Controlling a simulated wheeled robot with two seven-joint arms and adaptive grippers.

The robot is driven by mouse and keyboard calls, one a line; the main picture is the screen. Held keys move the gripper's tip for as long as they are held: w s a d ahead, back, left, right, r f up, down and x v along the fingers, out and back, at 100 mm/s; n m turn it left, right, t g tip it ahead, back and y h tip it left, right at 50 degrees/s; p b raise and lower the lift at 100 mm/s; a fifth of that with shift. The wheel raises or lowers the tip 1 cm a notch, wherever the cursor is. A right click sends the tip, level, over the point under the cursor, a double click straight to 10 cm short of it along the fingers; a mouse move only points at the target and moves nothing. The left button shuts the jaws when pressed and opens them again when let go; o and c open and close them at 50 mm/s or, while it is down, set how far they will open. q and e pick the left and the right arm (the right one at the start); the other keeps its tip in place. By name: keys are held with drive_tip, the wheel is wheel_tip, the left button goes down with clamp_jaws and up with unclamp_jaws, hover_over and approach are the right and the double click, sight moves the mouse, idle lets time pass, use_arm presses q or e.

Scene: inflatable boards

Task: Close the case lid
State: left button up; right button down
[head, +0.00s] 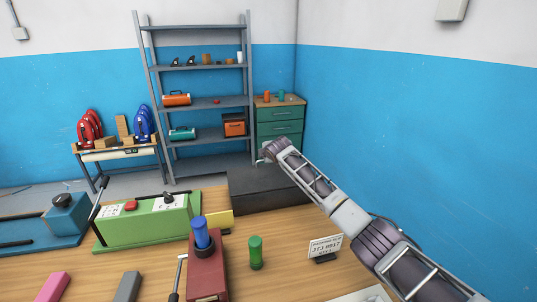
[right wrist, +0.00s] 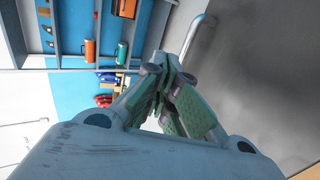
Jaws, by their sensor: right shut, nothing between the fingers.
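A dark grey case (head: 275,197) stands at the far edge of the wooden table, partly behind my right arm. I cannot tell clearly from the head view how its lid sits. My right gripper (head: 263,158) is over the far side of the case, small in the head view. In the right wrist view its green-padded fingers (right wrist: 172,75) are shut together with nothing between them. A wide dark grey surface (right wrist: 260,85), seemingly part of the case, fills the right of that view, with a curved metal bar (right wrist: 195,42) along its edge. My left gripper is out of view.
The wooden table (head: 290,275) holds a green machine (head: 145,228), a red block with a blue knob (head: 207,265), a green cylinder (head: 256,252) and a small sign (head: 325,247). A grey shelf (head: 205,103) and green drawers (head: 280,127) stand behind.

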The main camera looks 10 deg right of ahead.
drive_tip(key=shift+v, duration=2.65)
drive_tip(key=shift+s, duration=0.1)
